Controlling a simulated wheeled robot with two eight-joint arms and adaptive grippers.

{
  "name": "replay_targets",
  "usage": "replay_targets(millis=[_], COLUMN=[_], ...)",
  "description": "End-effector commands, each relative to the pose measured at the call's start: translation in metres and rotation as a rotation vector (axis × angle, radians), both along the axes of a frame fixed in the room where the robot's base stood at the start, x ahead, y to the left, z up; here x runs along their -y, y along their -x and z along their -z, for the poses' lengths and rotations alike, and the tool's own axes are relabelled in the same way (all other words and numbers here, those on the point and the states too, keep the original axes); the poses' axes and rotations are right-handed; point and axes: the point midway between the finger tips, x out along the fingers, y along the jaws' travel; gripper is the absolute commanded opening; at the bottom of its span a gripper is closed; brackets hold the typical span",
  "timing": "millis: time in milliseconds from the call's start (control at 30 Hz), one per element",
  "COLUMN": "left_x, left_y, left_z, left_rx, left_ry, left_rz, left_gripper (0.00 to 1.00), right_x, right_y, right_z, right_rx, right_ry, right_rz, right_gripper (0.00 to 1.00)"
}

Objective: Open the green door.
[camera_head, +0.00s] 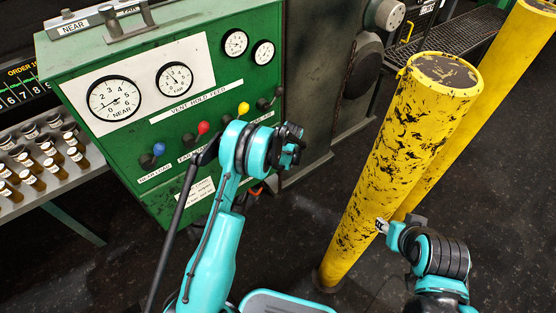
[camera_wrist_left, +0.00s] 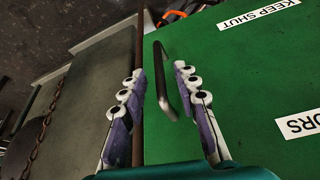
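In the left wrist view, the green door (camera_wrist_left: 235,80) fills the right side, with "KEEP SHUT" on a white label. A bent metal bar handle (camera_wrist_left: 165,85) stands off it. My left gripper (camera_wrist_left: 160,72) is open, its purple-and-white fingers on either side of the handle; contact cannot be told. In the head view, my left arm reaches the lower right of the green cabinet (camera_head: 215,85); its fingers are not clearly visible there. My right gripper (camera_head: 383,226) is beside the near yellow post, away from the cabinet; its finger state is unclear.
A yellow post (camera_head: 400,150) with worn black patches stands right of my left arm, and another yellow post (camera_head: 510,60) stands behind it. Coloured knobs and gauges cover the cabinet front. A rack of small bottles (camera_head: 35,165) is at the left. Dark floor lies between.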

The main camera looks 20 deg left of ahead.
Motion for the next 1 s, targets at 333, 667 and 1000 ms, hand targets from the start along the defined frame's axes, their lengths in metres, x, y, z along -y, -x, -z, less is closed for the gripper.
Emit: replay_targets(millis=[333, 667, 1000], left_x=[-0.007, -0.007, -0.004], left_y=[-0.009, -0.009, -0.009], left_z=[0.027, 0.027, 0.027], left_rx=[0.001, 0.001, 0.0], left_ry=[0.001, 0.001, 0.0], left_rz=[0.0, 0.0, 0.01], left_gripper=[0.31, 0.0, 0.0], right_x=[0.0, 0.0, 0.0], right_y=[0.0, 0.0, 0.0], right_z=[0.012, 0.012, 0.012], right_rx=[0.0, 0.0, 0.0], right_ry=[0.0, 0.0, 0.0], right_rz=[0.0, 0.0, 0.0], right_gripper=[0.4, 0.4, 0.4])
